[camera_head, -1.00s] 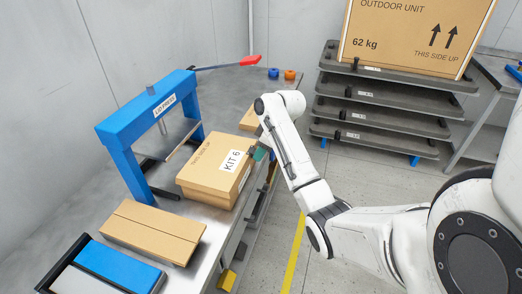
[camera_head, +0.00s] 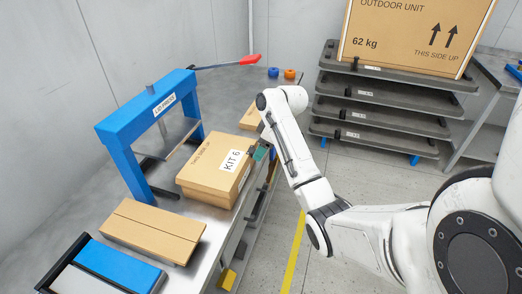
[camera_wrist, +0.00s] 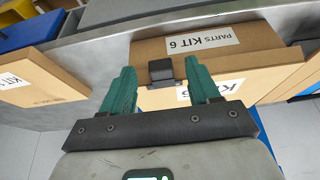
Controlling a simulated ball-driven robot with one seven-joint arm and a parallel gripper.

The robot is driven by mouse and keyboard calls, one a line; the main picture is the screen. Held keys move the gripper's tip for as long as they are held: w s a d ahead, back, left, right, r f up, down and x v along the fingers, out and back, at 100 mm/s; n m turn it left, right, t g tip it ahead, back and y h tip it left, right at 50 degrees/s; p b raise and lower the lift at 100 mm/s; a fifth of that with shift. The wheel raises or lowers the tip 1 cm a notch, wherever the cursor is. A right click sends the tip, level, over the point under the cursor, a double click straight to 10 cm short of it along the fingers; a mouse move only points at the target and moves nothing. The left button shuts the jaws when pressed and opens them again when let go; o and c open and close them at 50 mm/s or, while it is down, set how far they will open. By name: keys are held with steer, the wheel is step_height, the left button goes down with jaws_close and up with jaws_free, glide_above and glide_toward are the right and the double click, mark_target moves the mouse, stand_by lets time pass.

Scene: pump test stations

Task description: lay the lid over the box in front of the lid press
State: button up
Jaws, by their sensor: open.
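A brown cardboard box (camera_head: 206,190) marked KIT 6 stands on the bench in front of the blue lid press (camera_head: 150,110). A brown lid (camera_head: 212,160) lies over its top; whether it is fully seated I cannot tell. In the head view my gripper (camera_head: 260,153) is at the box's right side, partly hidden by my arm.
A flat brown carton (camera_head: 153,232) and a blue-and-grey tray (camera_head: 110,265) lie nearer on the bench. Another brown box (camera_head: 250,119) stands behind KIT 6. The press's red-handled lever (camera_head: 250,60) reaches right. A shelf rack (camera_head: 385,105) with a large carton stands across the clear floor.

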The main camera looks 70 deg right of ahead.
steer(key=p+v, duration=0.2)
steer(key=v, duration=0.7)
steer(key=shift+r, duration=0.25)
steer(key=p+v, duration=0.7)
steer(key=p, duration=0.2)
steer(key=shift+r, duration=2.5)
